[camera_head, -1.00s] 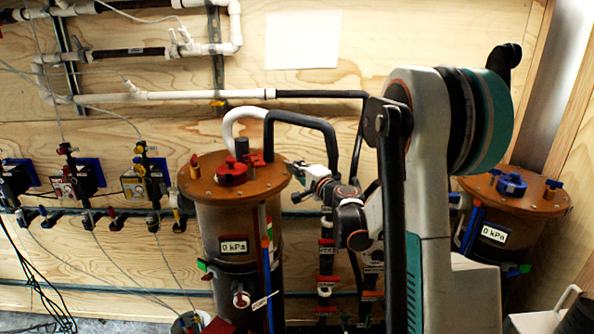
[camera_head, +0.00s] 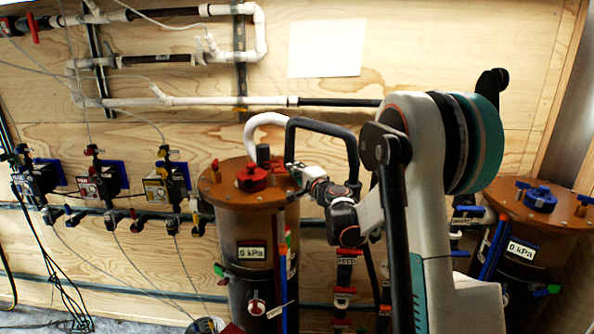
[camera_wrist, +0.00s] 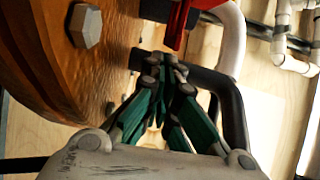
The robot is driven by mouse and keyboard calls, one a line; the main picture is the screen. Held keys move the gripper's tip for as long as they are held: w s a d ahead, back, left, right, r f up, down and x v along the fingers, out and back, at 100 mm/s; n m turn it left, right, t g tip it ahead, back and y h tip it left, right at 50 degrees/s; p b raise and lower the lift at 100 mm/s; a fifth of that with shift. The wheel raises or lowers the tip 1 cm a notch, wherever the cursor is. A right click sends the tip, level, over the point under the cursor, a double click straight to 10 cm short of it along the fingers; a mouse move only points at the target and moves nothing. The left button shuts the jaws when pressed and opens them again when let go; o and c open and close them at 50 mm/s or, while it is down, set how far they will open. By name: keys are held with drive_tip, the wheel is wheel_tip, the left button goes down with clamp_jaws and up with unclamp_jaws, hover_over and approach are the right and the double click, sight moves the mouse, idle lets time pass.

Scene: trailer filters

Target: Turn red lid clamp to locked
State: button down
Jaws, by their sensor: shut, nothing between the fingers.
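Small red pieces stand near the lid's rim, one at the left (camera_head: 215,168) and one behind the knob, partly hidden. I cannot tell their clamp positions. My gripper (camera_head: 291,170) is shut and empty at the lid's right edge. In the wrist view its fingertips (camera_wrist: 165,62) are together, beside the brown lid (camera_wrist: 60,70) and just below a red part (camera_wrist: 178,22) cut off by the top edge. I cannot tell whether they touch it.
A black pipe (camera_head: 322,124) and a white pipe (camera_head: 262,122) arch behind the lid; the black pipe (camera_wrist: 232,105) passes close behind my fingers. A second canister (camera_head: 510,255) with a blue knob (camera_head: 538,199) stands at the right. Valves and tubing line the left wall.

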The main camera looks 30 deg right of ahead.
drive_tip(key=w+n+y, duration=0.1)
drive_tip(key=n+y, duration=0.1)
drive_tip(key=y, duration=0.1)
drive_tip(key=shift+w+y, duration=0.3)
drive_tip(key=shift+w, duration=0.1)
drive_tip(key=shift+w+a+n+g+y+b, duration=0.2)
drive_tip(key=shift+w+n+g+y, duration=0.2)
drive_tip(key=shift+n+y, duration=0.4)
drive_tip(key=shift+w+a+n+g+y+b, duration=0.15)
drive_tip(key=shift+w+n+g+y, duration=0.35)
drive_tip(key=shift+y, duration=0.5)
drive_tip(key=shift+s, duration=0.2)
